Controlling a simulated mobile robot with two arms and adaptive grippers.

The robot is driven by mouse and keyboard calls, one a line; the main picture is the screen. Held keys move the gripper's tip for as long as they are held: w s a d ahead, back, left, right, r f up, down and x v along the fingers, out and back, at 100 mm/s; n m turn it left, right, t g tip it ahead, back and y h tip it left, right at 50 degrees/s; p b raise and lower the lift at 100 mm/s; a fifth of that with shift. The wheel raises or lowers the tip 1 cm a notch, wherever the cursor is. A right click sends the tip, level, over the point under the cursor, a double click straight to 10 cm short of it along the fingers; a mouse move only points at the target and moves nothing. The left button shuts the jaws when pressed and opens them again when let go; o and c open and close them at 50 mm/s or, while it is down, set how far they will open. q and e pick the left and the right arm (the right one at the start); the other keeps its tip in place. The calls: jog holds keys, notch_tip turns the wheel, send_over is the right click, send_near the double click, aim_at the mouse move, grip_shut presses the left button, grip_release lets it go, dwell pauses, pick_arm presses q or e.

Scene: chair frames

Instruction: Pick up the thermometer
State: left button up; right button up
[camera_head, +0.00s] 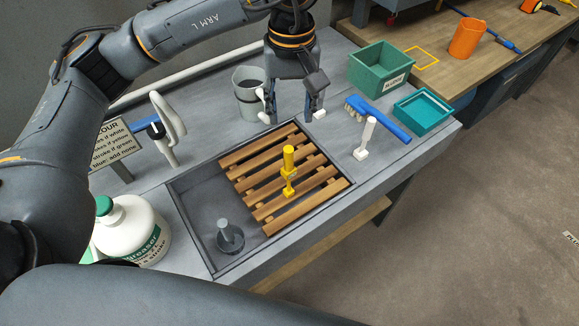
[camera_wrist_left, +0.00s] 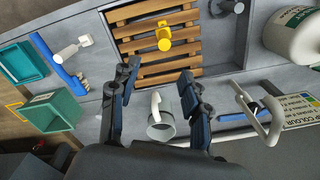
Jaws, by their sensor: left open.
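No thing is labelled as the thermometer. A slim white piece with a rounded end (camera_head: 263,97) stands out of a grey cup (camera_head: 248,82) and may be it; in the left wrist view the white piece (camera_wrist_left: 155,103) leans over the rim of the cup (camera_wrist_left: 161,128). My left gripper (camera_head: 291,110) is open and empty, pointing down beside the cup, behind the wooden slats. In the left wrist view its fingertips (camera_wrist_left: 158,71) are spread, with the cup showing between the fingers. One finger partly overlaps the cup area in the head view. My right gripper is out of view.
A yellow post (camera_head: 289,170) stands on the slatted rack (camera_head: 262,180). Right of my left gripper are a white post (camera_head: 365,138), a blue brush (camera_head: 378,115), and green (camera_head: 380,68) and teal (camera_head: 423,110) trays. A curved white tap (camera_head: 168,120) and a degreaser bottle (camera_head: 132,230) stand left.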

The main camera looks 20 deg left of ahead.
aim_at(289, 149)
pick_arm(q)
jog(key=f+p, duration=0.1)
jog(key=f, duration=0.2)
jog(key=s+f+p, duration=0.1)
jog(key=f, duration=0.2)
jog(key=shift+s+d+f, duration=0.1)
jog(key=shift+s+f, duration=0.05)
jog(key=shift+f, duration=0.25)
notch_tip(289, 149, down, 3)
jog(key=shift+r+p, duration=0.1)
jog(key=shift+p, duration=1.05)
jog(key=f, duration=0.2)
jog(key=f+p, duration=0.1)
jog(key=shift+a+f, duration=0.1)
jog(key=shift+a, duration=0.15)
jog(key=shift+f, duration=0.25)
grip_shut()
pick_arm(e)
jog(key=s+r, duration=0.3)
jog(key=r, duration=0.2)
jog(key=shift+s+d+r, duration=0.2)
